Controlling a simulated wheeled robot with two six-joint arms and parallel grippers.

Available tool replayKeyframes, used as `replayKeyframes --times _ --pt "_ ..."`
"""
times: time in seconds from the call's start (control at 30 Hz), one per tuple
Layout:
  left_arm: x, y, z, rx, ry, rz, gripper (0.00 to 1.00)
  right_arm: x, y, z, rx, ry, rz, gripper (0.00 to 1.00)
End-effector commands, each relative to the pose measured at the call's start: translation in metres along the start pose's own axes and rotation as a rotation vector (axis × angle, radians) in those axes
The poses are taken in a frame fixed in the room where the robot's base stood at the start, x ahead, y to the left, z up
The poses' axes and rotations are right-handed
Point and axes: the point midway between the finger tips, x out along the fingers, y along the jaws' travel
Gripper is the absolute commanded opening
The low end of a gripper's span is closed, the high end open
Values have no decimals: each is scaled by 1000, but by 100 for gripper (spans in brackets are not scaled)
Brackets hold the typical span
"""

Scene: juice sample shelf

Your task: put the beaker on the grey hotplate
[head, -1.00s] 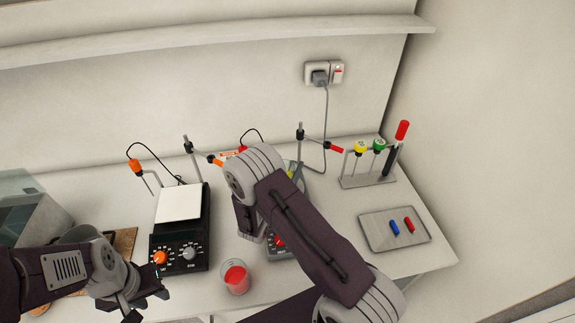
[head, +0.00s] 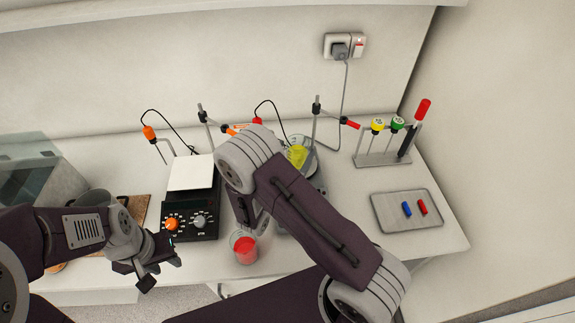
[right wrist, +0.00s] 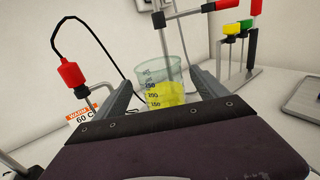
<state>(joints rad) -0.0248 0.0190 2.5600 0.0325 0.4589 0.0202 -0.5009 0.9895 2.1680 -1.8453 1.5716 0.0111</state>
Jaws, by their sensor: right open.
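A beaker of yellow liquid (head: 299,156) stands at the back of the right-hand grey device, apparently the grey hotplate (head: 319,190), which my right arm mostly covers. In the right wrist view the beaker (right wrist: 162,88) is upright between the lines of my open right gripper's fingers (right wrist: 160,85); I cannot tell whether they touch it. My right gripper is hidden behind its arm in the head view. A second beaker with red liquid (head: 245,250) stands near the bench's front edge. My left gripper (head: 158,268) looks open and empty, left of the red beaker.
A black hotplate with a white top (head: 191,172) stands left of my right arm. Clamp stands with probes (head: 316,118) rise behind. A rack of coloured tools (head: 383,158) and a grey tray (head: 406,210) are at right. A "WARM 60 C" label (right wrist: 82,114) shows left.

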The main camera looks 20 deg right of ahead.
Motion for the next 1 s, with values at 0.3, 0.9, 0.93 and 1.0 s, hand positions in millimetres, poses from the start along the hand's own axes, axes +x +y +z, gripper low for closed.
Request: replayKeyframes --times 0.3,0.9,0.93,1.0 --pt "14 0 1 0 0 0 36 -53 1 -1 0 -1 2 82" --pt "14 0 1 0 0 0 36 -60 0 0 0 -1 -1 82" --pt "14 0 1 0 0 0 36 -60 0 0 0 -1 -1 82" --pt "14 0 1 0 0 0 36 -60 0 0 0 -1 -1 82"
